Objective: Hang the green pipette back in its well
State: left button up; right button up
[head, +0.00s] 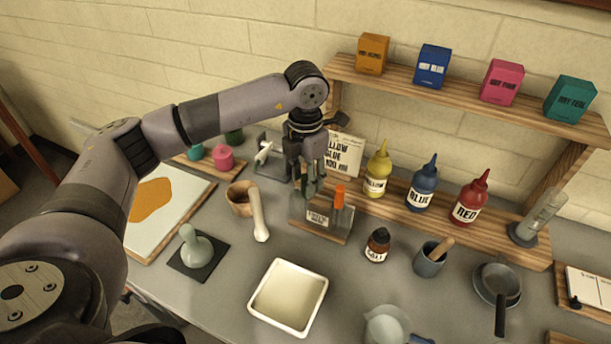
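My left gripper (312,187) points down over the left part of a clear stand with a wooden base (335,236). A thin dark green piece, which looks like the green pipette (303,173), shows between its fingers. The fingers seem closed on it; they hide most of it, and I cannot tell whether its lower end is inside a well. An orange-topped pipette (339,196) stands upright in the right part of the stand. A small label (317,218) is on the stand's front. My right gripper is not in view.
Yellow (377,173), blue (421,187) and red (469,201) bottles stand behind to the right. A wooden mortar (240,199) with a pale pestle is left of the stand. A small brown bottle (377,246) and white tray (288,297) are in front.

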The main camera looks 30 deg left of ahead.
pick_arm(q)
jog(key=shift+r, duration=0.1)
notch_tip(320, 180, up, 12)
dwell(0.5)
